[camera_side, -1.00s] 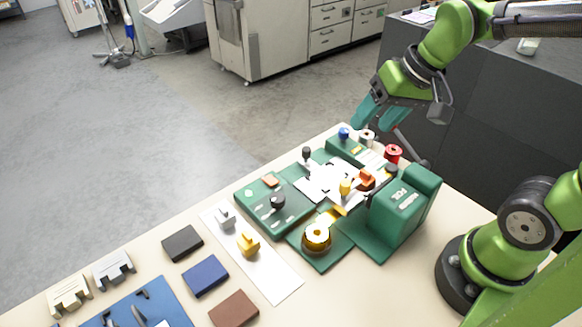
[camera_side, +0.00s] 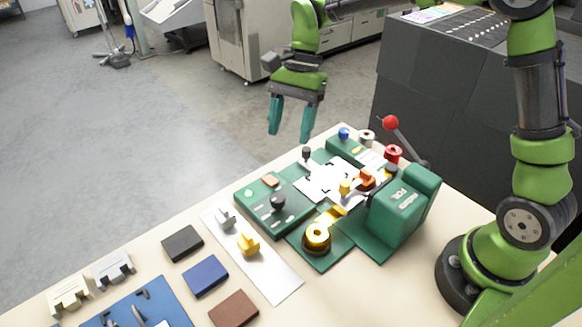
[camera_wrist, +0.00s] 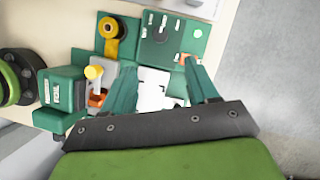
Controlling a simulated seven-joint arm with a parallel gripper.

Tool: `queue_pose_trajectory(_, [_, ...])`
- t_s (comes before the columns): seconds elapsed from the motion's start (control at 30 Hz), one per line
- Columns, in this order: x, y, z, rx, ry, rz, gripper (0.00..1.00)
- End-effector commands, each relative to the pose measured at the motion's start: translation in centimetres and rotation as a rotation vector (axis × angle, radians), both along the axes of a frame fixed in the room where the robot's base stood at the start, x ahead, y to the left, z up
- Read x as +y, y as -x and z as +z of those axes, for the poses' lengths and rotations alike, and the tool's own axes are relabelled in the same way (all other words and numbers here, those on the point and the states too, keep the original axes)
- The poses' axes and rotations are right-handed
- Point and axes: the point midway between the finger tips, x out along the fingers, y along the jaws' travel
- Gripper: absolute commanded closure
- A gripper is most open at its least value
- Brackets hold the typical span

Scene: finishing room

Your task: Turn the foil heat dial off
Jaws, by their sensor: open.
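The green foil machine (camera_side: 405,205), labelled FOIL, stands on the right of the bench; it also shows at left in the wrist view (camera_wrist: 57,92). An orange knob (camera_side: 367,180) beside it looks like a dial, but I cannot read its marks or setting. In the wrist view the orange part (camera_wrist: 97,100) is partly hidden beside my left finger. A black knob (camera_side: 277,201) sits on the green panel (camera_side: 259,211) to the left. My gripper (camera_side: 289,136) is open and empty, raised above the bench's back edge, fingers pointing down. Both fingers show in the wrist view (camera_wrist: 160,63).
A red-ball lever (camera_side: 390,122) rises behind the foil machine. A yellow knob (camera_side: 346,187) and gold foil roll (camera_side: 317,234) stand close to the orange knob. A white strip (camera_side: 272,277) and coloured blocks lie to the left.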

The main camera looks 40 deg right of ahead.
Motion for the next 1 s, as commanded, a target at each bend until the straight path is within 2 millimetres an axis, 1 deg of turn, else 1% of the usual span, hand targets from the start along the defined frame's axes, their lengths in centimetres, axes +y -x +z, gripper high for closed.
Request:
queue_pose_trajectory(0.03, [0.4,0.3,-1.0,0.004,0.0,0.004,0.41])
queue_pose_trajectory(0.3, [2.6,1.1,-6.6,0.003,-0.001,0.007,0.41])
queue_pose_trajectory(0.53, [4.2,1.8,-10.7,0.002,-0.001,0.004,0.41])
queue_pose_trajectory(0.6, [4.5,1.9,-11.6,0.001,-0.001,0.004,0.41])
queue_pose_trajectory(0.73, [4.9,2.1,-12.8,-0.001,0.0,0.005,0.41])
queue_pose_trajectory(0.83, [5.1,2.1,-13.2,-0.001,-0.001,0.004,0.41])
queue_pose_trajectory(1.0, [5.1,2.1,-13.3,-0.002,-0.001,0.003,0.41])
